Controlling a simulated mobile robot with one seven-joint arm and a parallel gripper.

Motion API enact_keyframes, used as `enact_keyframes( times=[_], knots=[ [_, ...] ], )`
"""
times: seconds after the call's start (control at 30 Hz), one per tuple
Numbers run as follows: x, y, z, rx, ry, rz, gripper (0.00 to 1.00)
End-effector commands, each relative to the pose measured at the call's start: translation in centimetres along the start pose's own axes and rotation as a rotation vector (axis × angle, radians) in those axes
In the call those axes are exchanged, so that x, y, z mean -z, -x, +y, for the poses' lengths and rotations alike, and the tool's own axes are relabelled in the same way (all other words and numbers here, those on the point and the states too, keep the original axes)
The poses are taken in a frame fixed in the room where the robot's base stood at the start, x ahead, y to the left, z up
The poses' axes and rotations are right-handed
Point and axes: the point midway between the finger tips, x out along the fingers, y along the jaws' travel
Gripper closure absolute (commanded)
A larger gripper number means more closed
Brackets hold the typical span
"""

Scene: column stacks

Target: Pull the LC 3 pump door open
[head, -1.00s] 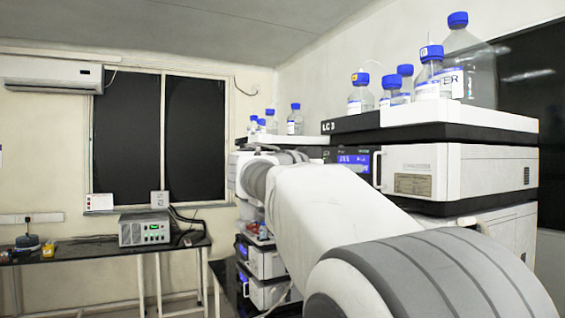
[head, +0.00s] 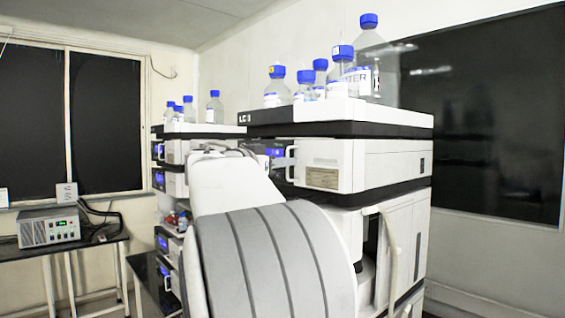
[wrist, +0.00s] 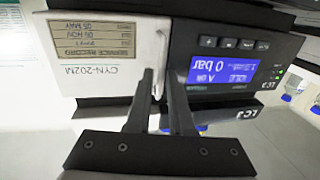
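The LC 3 pump is the white and black unit under the bottle tray. Its white door (head: 325,165) carries a label plate and a pale upright handle (head: 291,163) at its left edge. In the wrist view, which is upside down, the door (wrist: 95,75) looks shut beside the dark panel with the lit blue display (wrist: 222,72) reading 0 bar. My gripper (wrist: 162,85) is open, its two dark fingers on either side of the handle (wrist: 158,60), with a gap visible between them. Contact with the handle cannot be told. In the head view my arm hides most of my gripper.
Several blue-capped bottles (head: 341,75) stand on top of the LC 3 stack. Another stack (head: 172,150) with bottles stands behind it to the left. A bench (head: 90,245) with a grey power box (head: 48,227) is at far left. A large dark panel (head: 485,120) covers the right wall.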

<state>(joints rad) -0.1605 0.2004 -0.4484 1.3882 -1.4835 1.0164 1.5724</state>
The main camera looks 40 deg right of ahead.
Motion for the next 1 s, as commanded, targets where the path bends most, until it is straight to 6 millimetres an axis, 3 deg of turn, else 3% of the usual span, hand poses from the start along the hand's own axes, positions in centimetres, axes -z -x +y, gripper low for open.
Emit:
enact_keyframes(
  times=[0.03,0.1,1.0],
  knots=[
    [0.00,0.02,-0.01,0.000,0.000,0.000,0.91],
    [0.00,0.02,-0.01,0.000,0.000,0.000,1.00],
    [0.00,0.03,-0.01,0.000,0.000,0.000,1.00]
  ],
)
